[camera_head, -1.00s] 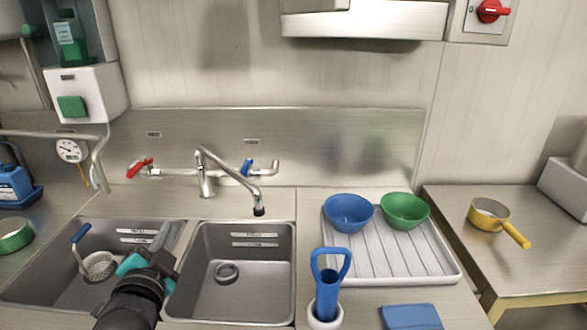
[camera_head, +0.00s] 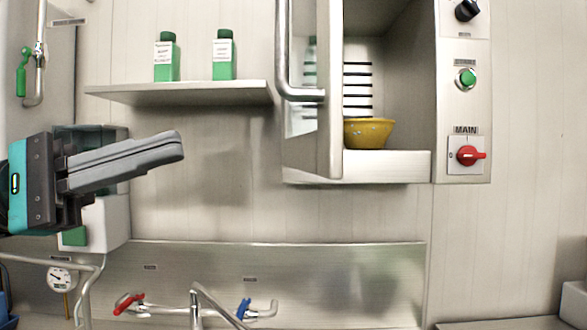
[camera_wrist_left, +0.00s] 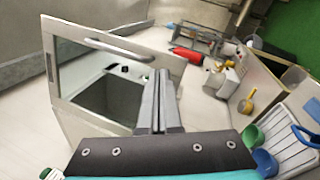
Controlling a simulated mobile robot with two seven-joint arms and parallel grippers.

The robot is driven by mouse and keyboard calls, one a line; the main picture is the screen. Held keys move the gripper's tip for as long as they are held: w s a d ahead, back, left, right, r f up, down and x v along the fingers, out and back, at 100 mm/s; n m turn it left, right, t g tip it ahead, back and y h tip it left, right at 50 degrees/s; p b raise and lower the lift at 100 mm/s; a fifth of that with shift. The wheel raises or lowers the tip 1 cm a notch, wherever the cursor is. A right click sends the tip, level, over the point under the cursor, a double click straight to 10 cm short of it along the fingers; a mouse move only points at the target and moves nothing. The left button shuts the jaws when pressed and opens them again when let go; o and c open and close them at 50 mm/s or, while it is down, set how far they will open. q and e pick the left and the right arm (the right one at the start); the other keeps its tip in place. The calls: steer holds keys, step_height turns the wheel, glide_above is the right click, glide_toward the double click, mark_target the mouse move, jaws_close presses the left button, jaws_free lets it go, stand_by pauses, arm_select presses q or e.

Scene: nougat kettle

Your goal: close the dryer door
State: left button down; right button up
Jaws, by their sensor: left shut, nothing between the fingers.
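The dryer is a steel wall cabinet (camera_head: 408,95) at the upper middle right of the head view. Its door (camera_head: 329,100) stands open, swung out at the cabinet's left side, with a bar handle (camera_head: 284,60) on it. A yellow bowl (camera_head: 369,133) sits inside. In the left wrist view the glazed door (camera_wrist_left: 66,82) and its handle (camera_wrist_left: 118,48) show behind and left of the fingers. My left gripper (camera_head: 180,147) is shut and empty, left of the door and apart from it in the head view. My right gripper is not in view.
A shelf (camera_head: 180,94) with two green bottles (camera_head: 223,56) is left of the door. A panel with a red main switch (camera_head: 467,156) is right of the opening. The faucet (camera_head: 197,303) and steel splashback (camera_head: 330,275) lie below.

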arm_select(q)
steer(key=m+y, duration=0.2)
steer(key=t+y+p, duration=0.2)
steer(key=p, duration=0.1)
glide_toward(328, 167)
steer(key=shift+m, duration=0.4)
steer(key=x, duration=0.5)
steer(key=shift+w+d, duration=0.15)
steer(key=shift+d, duration=0.1)
steer(key=shift+w+d, duration=0.2)
steer(key=shift+d, duration=0.45)
steer(key=shift+f, duration=0.1)
